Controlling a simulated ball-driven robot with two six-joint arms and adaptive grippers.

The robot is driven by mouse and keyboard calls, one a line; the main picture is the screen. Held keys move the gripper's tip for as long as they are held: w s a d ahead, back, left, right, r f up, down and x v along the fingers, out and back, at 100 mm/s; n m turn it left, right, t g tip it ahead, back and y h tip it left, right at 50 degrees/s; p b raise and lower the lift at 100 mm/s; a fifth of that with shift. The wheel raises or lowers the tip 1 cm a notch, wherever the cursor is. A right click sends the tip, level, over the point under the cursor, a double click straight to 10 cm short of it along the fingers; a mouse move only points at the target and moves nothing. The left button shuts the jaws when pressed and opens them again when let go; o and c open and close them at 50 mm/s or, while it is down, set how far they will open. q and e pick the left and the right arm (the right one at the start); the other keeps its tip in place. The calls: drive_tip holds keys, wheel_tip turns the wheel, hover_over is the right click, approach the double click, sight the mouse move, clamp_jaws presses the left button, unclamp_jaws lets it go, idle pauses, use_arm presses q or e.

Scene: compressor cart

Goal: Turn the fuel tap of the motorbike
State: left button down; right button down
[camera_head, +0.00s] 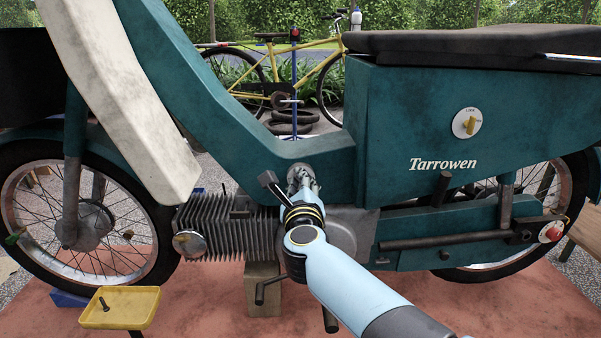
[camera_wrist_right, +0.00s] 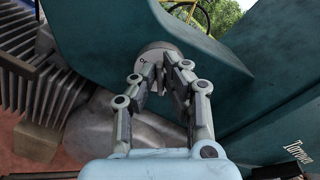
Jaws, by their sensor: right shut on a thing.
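The teal motorbike (camera_head: 420,140) stands side-on across the head view. A round pale plate, which looks like the fuel tap (camera_head: 299,168), sits low on the frame just above the engine. It shows at the upper middle of the right wrist view (camera_wrist_right: 158,50). My right gripper (camera_head: 303,182) is at this plate, its fingers (camera_wrist_right: 163,78) closed together over the middle of it. They are shut on the tap's handle, which is mostly hidden between the fingertips. The handle's angle cannot be told. My left gripper is not in view.
The finned cylinder (camera_head: 225,225) and a black pedal lever (camera_head: 270,185) are close left of my right gripper. A yellow tray (camera_head: 120,307) stands front left. A yellow bicycle (camera_head: 275,75) is behind.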

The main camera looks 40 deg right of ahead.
drive_tip(key=shift+r+n+p, duration=0.1)
drive_tip(key=shift+n+p, duration=0.5)
drive_tip(key=shift+n, duration=0.4)
use_arm(q)
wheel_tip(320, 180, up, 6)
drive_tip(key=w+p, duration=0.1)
drive_tip(key=p, duration=0.3)
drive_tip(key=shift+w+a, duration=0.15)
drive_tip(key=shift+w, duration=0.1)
use_arm(e)
drive_tip(key=shift+w+a+f+n, duration=0.1)
drive_tip(key=shift+f+n, duration=0.1)
drive_tip(key=shift+n, duration=1.1)
drive_tip(key=shift+s+a+f+n, duration=0.1)
drive_tip(key=shift+f+n, duration=0.05)
drive_tip(key=shift+n, duration=1.15)
drive_tip(key=shift+w+f+n, duration=0.1)
drive_tip(key=shift+f+n, duration=0.1)
drive_tip(key=shift+n, duration=1.1)
drive_tip(key=c, duration=1.4)
unclamp_jaws()
drive_tip(key=shift+c, duration=0.2)
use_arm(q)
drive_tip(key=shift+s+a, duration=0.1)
use_arm(e)
drive_tip(key=v, duration=1.2)
